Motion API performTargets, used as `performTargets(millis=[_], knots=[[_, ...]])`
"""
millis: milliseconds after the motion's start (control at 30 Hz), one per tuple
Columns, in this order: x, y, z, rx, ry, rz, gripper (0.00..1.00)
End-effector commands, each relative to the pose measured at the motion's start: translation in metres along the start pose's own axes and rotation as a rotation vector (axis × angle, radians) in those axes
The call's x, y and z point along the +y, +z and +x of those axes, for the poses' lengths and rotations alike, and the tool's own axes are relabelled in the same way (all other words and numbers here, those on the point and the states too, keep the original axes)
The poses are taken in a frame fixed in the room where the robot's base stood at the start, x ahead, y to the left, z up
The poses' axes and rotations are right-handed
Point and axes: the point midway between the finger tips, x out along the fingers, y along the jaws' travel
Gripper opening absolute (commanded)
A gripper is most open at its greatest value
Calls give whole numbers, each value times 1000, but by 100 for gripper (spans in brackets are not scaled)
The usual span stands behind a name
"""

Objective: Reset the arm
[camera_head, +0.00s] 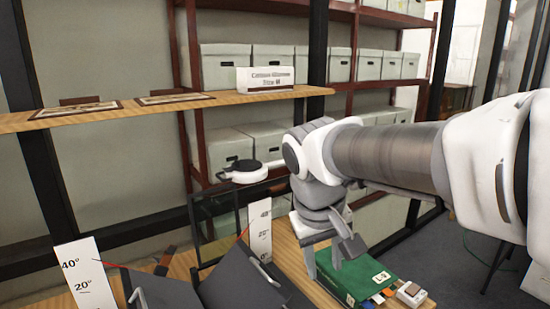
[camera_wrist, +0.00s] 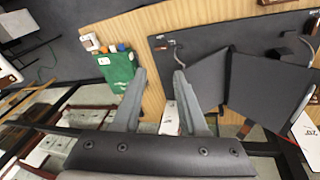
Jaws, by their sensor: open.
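My gripper (camera_head: 324,258) hangs over the wooden table in the head view, its fingers pointing down. In the wrist view the two fingers of my gripper (camera_wrist: 160,74) stand apart with nothing between them. A green folder or book (camera_head: 352,276) with coloured tabs lies on the table beside and partly behind the fingers in the head view. The green item (camera_wrist: 117,72) shows left of the fingers in the wrist view. I cannot tell how high the fingertips are above the table.
A dark angled cradle (camera_head: 240,289) with white angle-marked boards (camera_head: 86,275) stands left of my gripper. A small white device (camera_head: 411,293) sits right of the green item. A wooden shelf (camera_head: 120,112) and racks of grey boxes (camera_head: 227,67) stand behind.

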Motion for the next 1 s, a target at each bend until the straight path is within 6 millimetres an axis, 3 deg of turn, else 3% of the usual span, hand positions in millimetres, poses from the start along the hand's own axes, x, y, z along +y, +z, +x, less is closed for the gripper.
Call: performTargets(millis=[200,500,700,1000], knots=[[20,51,-7,87,-76,103,42],[26,110,-4,216,-118,232,42],[25,129,1,268,-119,280,42],[24,133,3,278,-118,289,42]])
